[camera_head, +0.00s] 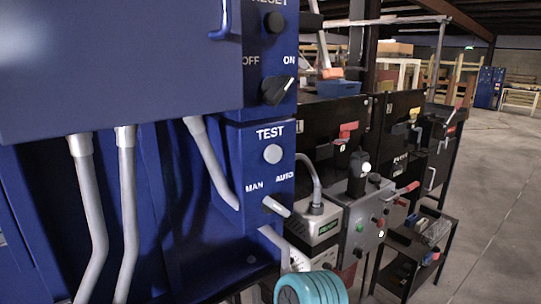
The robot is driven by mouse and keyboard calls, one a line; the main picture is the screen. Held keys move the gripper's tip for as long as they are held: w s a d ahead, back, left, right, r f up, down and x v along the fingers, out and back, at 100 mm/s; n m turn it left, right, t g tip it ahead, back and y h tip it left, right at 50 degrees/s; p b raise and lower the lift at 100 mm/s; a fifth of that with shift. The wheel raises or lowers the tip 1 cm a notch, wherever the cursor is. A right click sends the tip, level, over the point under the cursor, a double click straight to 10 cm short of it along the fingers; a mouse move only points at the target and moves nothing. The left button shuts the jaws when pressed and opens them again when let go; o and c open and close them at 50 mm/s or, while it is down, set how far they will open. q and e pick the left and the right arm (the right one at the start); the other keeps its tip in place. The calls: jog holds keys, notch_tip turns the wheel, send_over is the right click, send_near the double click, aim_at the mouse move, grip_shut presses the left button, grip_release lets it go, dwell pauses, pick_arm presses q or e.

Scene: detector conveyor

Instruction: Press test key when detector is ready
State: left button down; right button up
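The test key (272,153) is a round pale grey button under the label TEST on a blue control panel (262,186). It looks unlit, and nothing touches it. A MAN/AUTO selector (275,206) sits below it on the same panel. Above it are an OFF/ON rotary switch (277,90), its pointer turned toward ON, and a black reset button (274,22) under a partly cut-off RESET label. I cannot tell from this view whether the detector is ready. Neither of my grippers is in view.
Grey conduits (86,210) run down the blue cabinet (110,80) at left. A teal ribbed round object (310,288) is at the bottom edge. A grey control box (362,226) and black machines stand right of the panel. Open floor (490,190) lies at far right.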

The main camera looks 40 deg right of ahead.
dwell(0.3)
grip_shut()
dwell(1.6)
